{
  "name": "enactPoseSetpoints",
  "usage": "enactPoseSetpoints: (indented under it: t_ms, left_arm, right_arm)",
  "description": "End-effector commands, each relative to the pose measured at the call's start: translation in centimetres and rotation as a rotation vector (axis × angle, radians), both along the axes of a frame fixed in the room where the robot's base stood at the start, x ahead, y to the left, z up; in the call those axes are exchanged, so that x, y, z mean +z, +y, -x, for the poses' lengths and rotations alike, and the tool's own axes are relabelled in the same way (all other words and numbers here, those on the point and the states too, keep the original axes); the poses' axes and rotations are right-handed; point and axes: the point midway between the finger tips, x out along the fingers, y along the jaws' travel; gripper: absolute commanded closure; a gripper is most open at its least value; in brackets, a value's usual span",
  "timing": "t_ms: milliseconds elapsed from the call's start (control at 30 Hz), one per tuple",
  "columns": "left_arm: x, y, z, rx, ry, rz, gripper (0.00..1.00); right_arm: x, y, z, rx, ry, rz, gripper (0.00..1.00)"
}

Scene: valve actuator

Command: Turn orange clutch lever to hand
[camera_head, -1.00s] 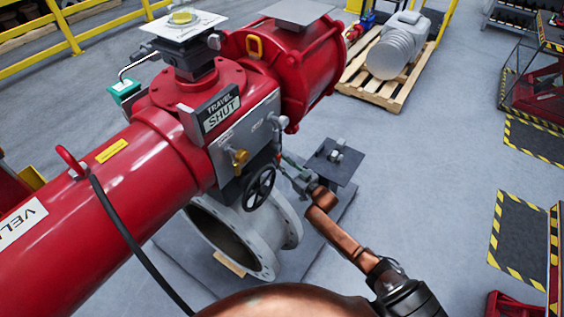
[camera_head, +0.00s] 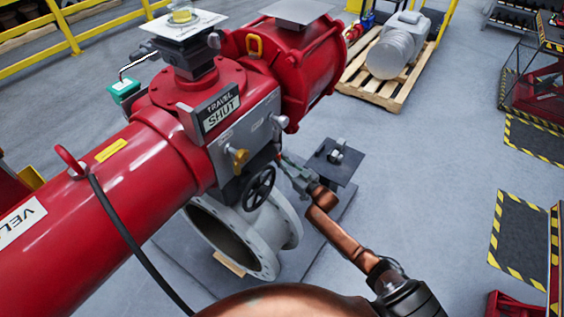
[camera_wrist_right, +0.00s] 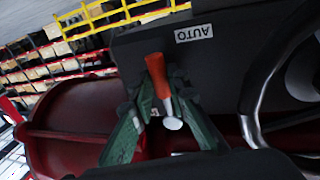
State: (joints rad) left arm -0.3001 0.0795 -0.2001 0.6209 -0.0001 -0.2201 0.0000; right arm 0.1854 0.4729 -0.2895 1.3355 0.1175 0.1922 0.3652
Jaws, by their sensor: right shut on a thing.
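The orange clutch lever (camera_wrist_right: 157,76) stands out from a dark housing in the right wrist view, with a pale round end towards the camera. In the head view my right gripper (camera_head: 291,168) reaches the side of the red valve actuator (camera_head: 215,95), just right of the black handwheel (camera_head: 259,188). The lever is too small and covered to make out there. My left gripper is not in view.
A brass-coloured knob (camera_head: 239,158) sits on the grey panel above the handwheel. A grey flanged valve body (camera_head: 288,222) is below. A dark square plate (camera_head: 335,162) stands close beside my right wrist. Open floor (camera_head: 430,170) lies to the right.

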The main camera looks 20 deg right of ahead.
Motion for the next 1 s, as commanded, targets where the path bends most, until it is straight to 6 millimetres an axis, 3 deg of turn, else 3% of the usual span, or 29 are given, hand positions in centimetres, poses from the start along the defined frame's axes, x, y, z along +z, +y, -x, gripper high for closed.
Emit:
enactPoseSetpoints:
  t_ms: [433, 1000]
  left_arm:
    - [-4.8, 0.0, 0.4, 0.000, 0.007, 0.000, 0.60]
    - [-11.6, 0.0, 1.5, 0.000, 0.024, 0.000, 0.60]
  right_arm:
    - [-0.4, -1.9, -1.1, -0.001, -0.150, 0.254, 1.00]
    - [1.4, -4.6, -2.7, 0.000, -0.411, 0.700, 1.00]
